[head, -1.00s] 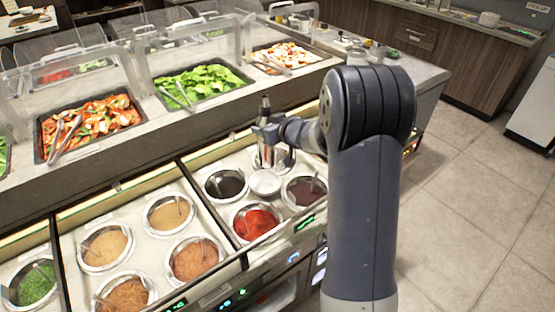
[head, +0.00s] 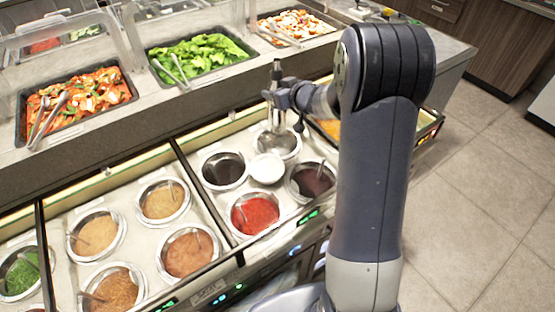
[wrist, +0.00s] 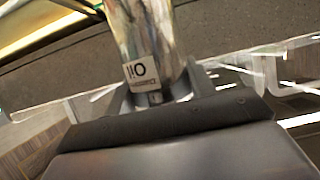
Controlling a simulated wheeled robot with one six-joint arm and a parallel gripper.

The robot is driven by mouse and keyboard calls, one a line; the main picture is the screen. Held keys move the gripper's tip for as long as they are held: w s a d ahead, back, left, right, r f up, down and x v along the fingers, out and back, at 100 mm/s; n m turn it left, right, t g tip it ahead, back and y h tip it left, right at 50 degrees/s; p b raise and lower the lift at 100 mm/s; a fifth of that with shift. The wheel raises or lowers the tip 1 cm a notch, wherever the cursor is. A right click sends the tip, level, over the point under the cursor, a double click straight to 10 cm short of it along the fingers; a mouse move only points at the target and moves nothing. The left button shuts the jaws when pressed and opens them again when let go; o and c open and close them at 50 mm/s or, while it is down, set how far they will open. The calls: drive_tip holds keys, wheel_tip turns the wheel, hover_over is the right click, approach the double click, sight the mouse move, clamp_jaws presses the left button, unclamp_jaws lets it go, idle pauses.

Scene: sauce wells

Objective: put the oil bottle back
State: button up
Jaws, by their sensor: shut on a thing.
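The oil bottle (head: 276,113) is a slim shiny metal bottle with a dark spout, held upright in the head view. In the wrist view it shows as a reflective cylinder (wrist: 145,35) with a white label that reads OIL upside down. My gripper (head: 284,98) is shut around its upper part. The bottle's lower end overlaps a round metal well (head: 281,148) at the back of the right-hand counter section. I cannot tell whether the base is inside the well or above it.
Sauce wells surround this spot: a dark one (head: 223,170), a white one (head: 266,169), a red one (head: 254,213) and a brown one (head: 312,180). Behind is a raised ledge with salad trays (head: 203,55) under clear guards. The floor at right is open.

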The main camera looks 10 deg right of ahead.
drive_tip(key=b, duration=0.5)
hover_over(282, 130)
drive_tip(key=w+a, duration=0.1)
drive_tip(key=w, duration=0.1)
drive_tip(key=shift+w+f, duration=0.1)
drive_tip(key=shift+f, duration=2.7)
wheel_tip(282, 130, down, 9)
drive_tip(key=shift+f+b, duration=0.15)
drive_tip(key=shift+b, duration=0.85)
drive_tip(key=shift+f, duration=0.2)
drive_tip(key=o, duration=1.4)
drive_tip(key=shift+r, duration=0.1)
drive_tip(key=shift+r, duration=0.15)
drive_tip(key=v, duration=1.2)
